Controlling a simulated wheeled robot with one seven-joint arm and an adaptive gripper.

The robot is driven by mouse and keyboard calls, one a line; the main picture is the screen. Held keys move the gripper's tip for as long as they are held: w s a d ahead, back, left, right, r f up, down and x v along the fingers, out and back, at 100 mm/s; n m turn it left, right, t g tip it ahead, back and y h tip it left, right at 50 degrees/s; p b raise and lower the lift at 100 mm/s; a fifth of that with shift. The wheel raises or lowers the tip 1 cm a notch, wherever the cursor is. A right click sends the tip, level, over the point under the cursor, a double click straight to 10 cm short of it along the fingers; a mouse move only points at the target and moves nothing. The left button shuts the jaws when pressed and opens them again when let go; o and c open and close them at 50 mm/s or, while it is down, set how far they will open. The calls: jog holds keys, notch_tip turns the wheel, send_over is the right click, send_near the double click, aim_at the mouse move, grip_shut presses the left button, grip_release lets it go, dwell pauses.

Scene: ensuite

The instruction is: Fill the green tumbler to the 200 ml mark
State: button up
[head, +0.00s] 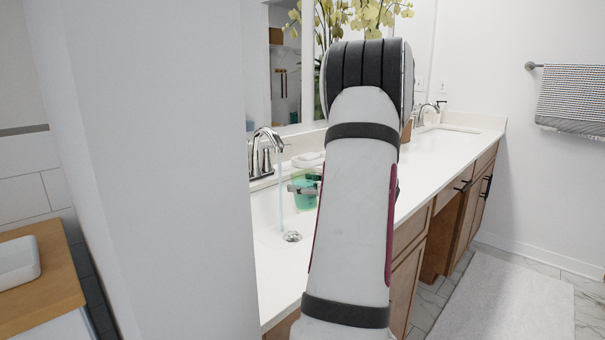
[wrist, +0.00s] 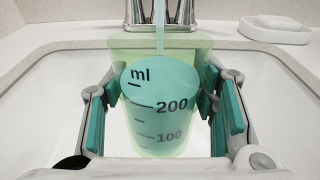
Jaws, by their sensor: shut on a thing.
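The green tumbler (wrist: 160,125) is see-through, with "ml", 200 and 100 marks on its wall. It stands roughly upright between the fingers of my gripper (wrist: 160,110), which is shut on it. The tumbler also shows in the head view (head: 305,196), partly hidden by my arm. The tap (head: 266,147) is running. In the head view its water stream (head: 281,190) falls left of the tumbler towards the drain (head: 292,237). In the wrist view the stream (wrist: 160,25) comes down beyond the tumbler's rim.
The white basin (wrist: 45,95) lies around and below the tumbler. A soap dish (wrist: 275,27) sits on the counter at the back right. A wall (head: 170,170) stands close on the left. The counter (head: 440,150) runs right to a second tap.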

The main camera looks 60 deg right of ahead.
jog(key=s+a+r+p, duration=0.1)
jog(key=s+r+p, duration=0.2)
jog(key=r+p, duration=0.4)
notch_tip(320, 180, up, 4)
jog(key=shift+s+f, duration=0.1)
jog(key=shift+s, duration=0.3)
dwell(0.4)
jog(key=shift+a, duration=0.1)
dwell(0.4)
